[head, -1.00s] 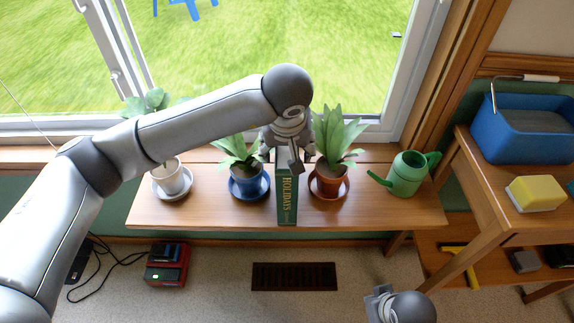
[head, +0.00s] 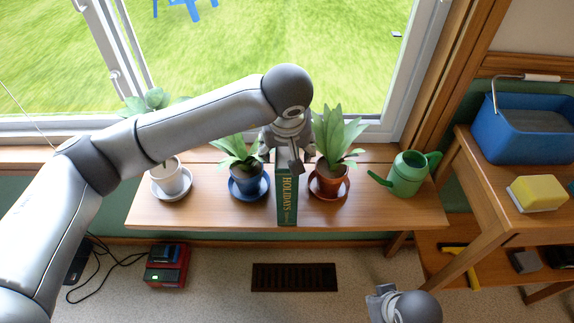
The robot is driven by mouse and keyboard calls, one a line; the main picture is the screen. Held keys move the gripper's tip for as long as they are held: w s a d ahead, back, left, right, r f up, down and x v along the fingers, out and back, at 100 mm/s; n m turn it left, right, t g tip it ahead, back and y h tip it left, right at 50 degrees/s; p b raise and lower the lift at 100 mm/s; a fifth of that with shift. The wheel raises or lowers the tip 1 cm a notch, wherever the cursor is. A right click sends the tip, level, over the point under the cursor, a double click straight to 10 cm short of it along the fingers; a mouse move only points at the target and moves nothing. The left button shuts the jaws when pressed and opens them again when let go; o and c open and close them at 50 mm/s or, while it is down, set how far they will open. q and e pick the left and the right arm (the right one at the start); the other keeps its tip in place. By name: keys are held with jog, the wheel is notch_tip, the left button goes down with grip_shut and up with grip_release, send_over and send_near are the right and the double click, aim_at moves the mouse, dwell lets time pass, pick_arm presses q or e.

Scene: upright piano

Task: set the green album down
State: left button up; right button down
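The green album (head: 287,200), its spine lettered HOLIDAYS, stands upright on the wooden window shelf (head: 225,213) with its spine facing me. It stands between the blue pot (head: 249,183) and the terracotta pot (head: 329,184). My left gripper (head: 289,160) is right over the album's upper end, and its wrist hides the top and back of the album. I cannot tell from this angle whether its fingers still press on the album. My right gripper (head: 380,302) is low at the bottom edge, away from the shelf, and only partly seen; its fingers are unclear.
Leafy plants grow close on both sides of my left gripper. A white pot (head: 170,181) stands at the shelf's left, a green watering can (head: 407,174) at its right. A side table with a blue bin (head: 530,130) and yellow sponge (head: 537,193) is at right.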

dwell(0.4)
pick_arm(q)
grip_shut()
dwell(0.4)
jog(key=shift+r, duration=0.1)
